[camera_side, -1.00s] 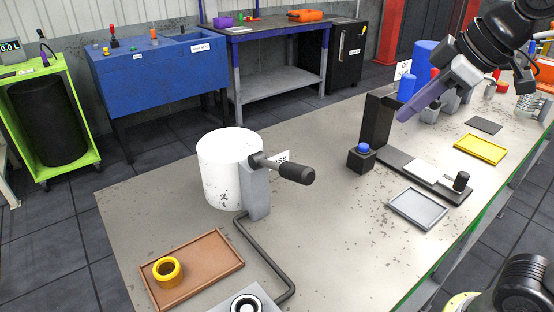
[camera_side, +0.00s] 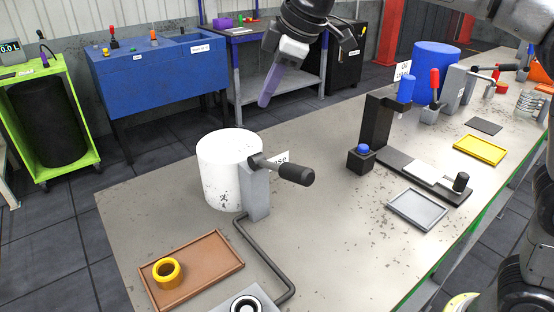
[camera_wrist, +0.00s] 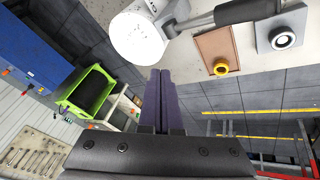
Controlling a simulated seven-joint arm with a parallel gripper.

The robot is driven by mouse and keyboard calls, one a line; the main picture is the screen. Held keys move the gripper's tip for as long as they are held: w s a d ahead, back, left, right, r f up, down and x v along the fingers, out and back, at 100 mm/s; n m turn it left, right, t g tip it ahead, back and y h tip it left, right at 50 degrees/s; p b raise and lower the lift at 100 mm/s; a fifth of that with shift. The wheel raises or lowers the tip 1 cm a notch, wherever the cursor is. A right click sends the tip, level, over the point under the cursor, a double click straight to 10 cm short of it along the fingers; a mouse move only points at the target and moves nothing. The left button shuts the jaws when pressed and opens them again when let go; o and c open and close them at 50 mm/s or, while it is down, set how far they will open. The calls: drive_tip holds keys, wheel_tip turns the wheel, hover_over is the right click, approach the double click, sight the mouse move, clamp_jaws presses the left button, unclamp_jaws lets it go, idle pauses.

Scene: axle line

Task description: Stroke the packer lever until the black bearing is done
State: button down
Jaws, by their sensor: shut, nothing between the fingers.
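The packer is a white drum (camera_side: 228,165) with a grey bracket (camera_side: 257,195). Its lever (camera_side: 295,174) has a black grip and sticks out to the right; it also shows at the top of the wrist view (camera_wrist: 248,10). A dark pipe runs to a grey plate, where a black ring with a pale centre, seemingly the black bearing (camera_side: 245,305), sits cut off by the bottom edge. In the wrist view the whole ring (camera_wrist: 284,39) shows. My gripper (camera_side: 264,103) is shut and empty, in the air above and behind the lever, not touching it.
A yellow ring (camera_side: 168,271) lies in a brown tray (camera_side: 205,262) at the front left. Right of the packer stand a black press-like fixture (camera_side: 376,125), a grey tray (camera_side: 418,208) and a yellow tray (camera_side: 481,149). The bench between packer and fixture is clear.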

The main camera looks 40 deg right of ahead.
drive_tip(key=shift+f, duration=0.1)
hover_over(278, 168)
drive_tip(key=w+d, duration=0.1)
drive_tip(key=shift+w+f, duration=0.2)
drive_tip(key=shift+f, duration=3.85)
drive_tip(key=shift+f, duration=0.1)
drive_tip(key=shift+s+f, duration=0.1)
drive_tip(key=shift+f, duration=0.2)
